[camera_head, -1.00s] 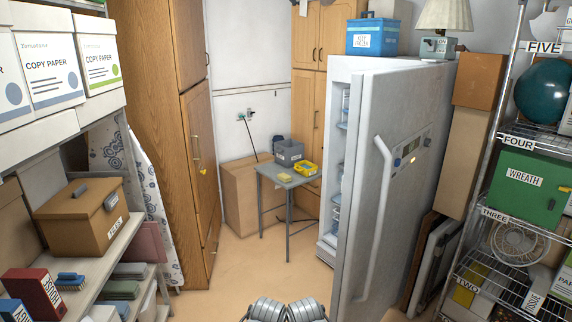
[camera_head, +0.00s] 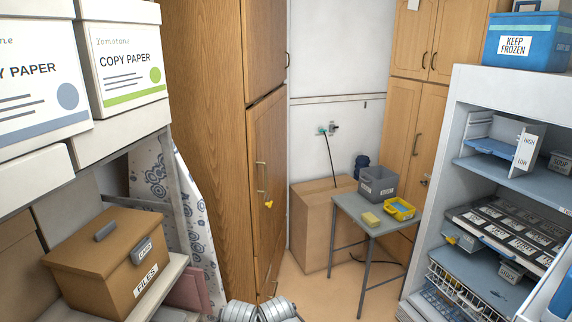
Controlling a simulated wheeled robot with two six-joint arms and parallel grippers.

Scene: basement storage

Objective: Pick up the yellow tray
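The yellow tray (camera_head: 399,208) is a small, shallow tray lying near the right edge of a small grey table (camera_head: 352,208), ahead and right of centre. Something bluish-grey seems to lie in it, too small to make out. A grey bin (camera_head: 378,184) stands just behind it and a pale yellow block (camera_head: 370,219) lies to its left on the same table. Neither of my grippers shows. Only silver ribbed parts of my own body show at the bottom edge.
An open freezer (camera_head: 480,90) with loaded shelves stands at the right. A tall wooden cabinet (camera_head: 215,130) and shelving with a brown files box (camera_head: 110,250) stand at the left. A cardboard box (camera_head: 313,225) is behind the table. Free floor (camera_head: 315,290) lies before the table.

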